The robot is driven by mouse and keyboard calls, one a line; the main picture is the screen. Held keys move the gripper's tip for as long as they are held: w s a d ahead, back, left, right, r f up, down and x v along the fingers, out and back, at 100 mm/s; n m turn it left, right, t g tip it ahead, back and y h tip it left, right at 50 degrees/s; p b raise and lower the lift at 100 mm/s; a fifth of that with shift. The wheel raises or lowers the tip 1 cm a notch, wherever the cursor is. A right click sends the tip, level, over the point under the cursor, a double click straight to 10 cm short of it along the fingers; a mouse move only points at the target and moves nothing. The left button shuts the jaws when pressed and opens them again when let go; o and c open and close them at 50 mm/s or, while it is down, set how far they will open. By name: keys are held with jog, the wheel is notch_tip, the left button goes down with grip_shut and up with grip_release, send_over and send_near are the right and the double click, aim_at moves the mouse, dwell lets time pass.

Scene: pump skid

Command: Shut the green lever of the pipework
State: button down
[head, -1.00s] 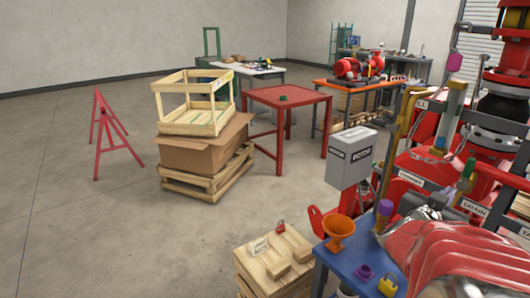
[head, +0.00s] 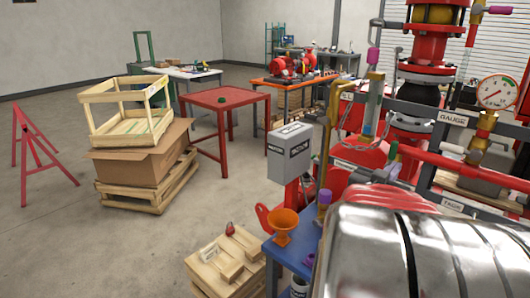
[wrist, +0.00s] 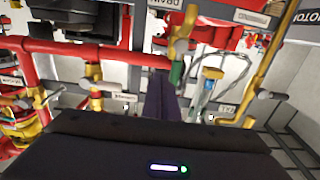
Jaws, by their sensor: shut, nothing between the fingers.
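The pipework (head: 430,160) is a red and grey frame with brass valves at the right of the head view. The green lever (wrist: 177,73) shows in the wrist view on a brass valve (wrist: 180,42), under an upside-down DRAIN label. A small green handle (head: 393,150) on the pipework in the head view seems to be the same lever. My gripper (wrist: 161,80) is shut and empty, its dark fingers pointing at the pipework. In the wrist picture its tips are just left of the green lever. I cannot tell whether they touch. The gripper is not visible in the head view.
A pressure gauge (head: 497,92) stands at the right. Other brass valves (wrist: 95,85) and a yellow pipe (wrist: 265,60) flank the lever. Open floor lies far left.

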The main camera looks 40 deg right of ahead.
aim_at(395, 152)
jog(key=shift+w+d, duration=0.2)
jog(key=shift+d, duration=1.25)
jog(key=shift+w+d, duration=0.25)
jog(key=shift+d, duration=1.15)
jog(key=shift+w+d, duration=0.2)
jog(key=shift+d, duration=1.25)
jog(key=shift+w+a+r, duration=0.1)
jog(key=shift+w+r, duration=0.15)
jog(key=shift+w, duration=0.4)
jog(key=shift+w+a+r, duration=0.1)
jog(key=shift+w+r, duration=0.15)
jog(key=shift+w, duration=0.4)
jog(key=w+f, duration=0.3)
jog(key=w, duration=0.3)
jog(key=shift+w+a+f, duration=0.15)
jog(key=shift+a, duration=0.3)
jog(key=shift+r, duration=0.55)
